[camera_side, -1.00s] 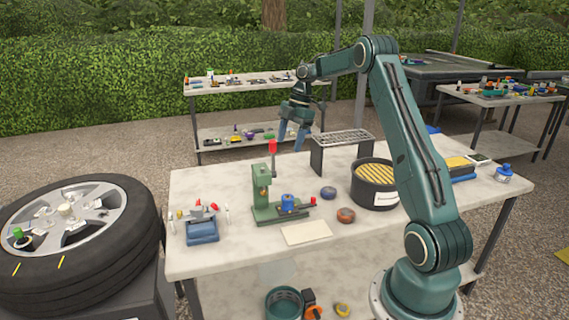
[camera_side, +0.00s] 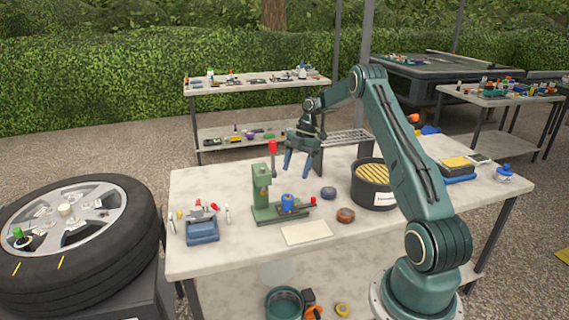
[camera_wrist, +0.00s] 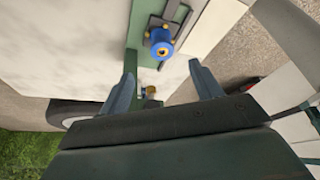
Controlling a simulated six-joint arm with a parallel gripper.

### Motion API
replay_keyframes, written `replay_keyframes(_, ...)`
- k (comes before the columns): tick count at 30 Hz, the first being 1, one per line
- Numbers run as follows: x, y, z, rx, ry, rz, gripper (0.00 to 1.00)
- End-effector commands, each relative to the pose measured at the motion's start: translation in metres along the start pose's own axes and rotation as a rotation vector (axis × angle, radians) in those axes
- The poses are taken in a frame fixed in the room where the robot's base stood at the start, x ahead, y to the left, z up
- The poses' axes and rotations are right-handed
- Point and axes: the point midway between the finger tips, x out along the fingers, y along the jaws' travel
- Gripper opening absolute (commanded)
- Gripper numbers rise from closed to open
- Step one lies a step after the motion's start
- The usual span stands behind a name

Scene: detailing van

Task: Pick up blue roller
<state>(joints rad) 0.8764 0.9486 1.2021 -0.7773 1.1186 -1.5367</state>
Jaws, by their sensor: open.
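The blue roller (camera_side: 288,201) sits on the base of a green press-like stand (camera_side: 262,192) with a red knob, on the light worktable. In the wrist view the blue roller (camera_wrist: 161,42) is above the middle, with a yellow end facing me, beyond my fingertips. My gripper (camera_side: 298,166) is open and empty, above the table behind the stand and apart from the roller. Its two blue-grey fingers also show in the wrist view (camera_wrist: 165,85), spread wide.
A black bucket with a yellow grate (camera_side: 374,178) and a metal rack (camera_side: 345,140) stand to the right. A small blue vise (camera_side: 202,229) is left, a pale card (camera_side: 306,232) in front.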

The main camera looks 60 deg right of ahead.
Motion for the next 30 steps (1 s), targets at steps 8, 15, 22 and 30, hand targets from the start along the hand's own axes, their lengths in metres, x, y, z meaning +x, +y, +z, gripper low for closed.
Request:
replay_keyframes(8, 0.042, -0.001, 0.0, 0.0, 0.0, -0.004, 0.64)
replay_keyframes(15, 0.063, -0.001, 0.0, 0.0, -0.001, -0.002, 0.64)
replay_keyframes(22, 0.066, -0.001, 0.0, -0.001, -0.002, -0.001, 0.64)
replay_keyframes(30, 0.083, -0.002, 0.0, 0.001, 0.0, -0.004, 0.64)
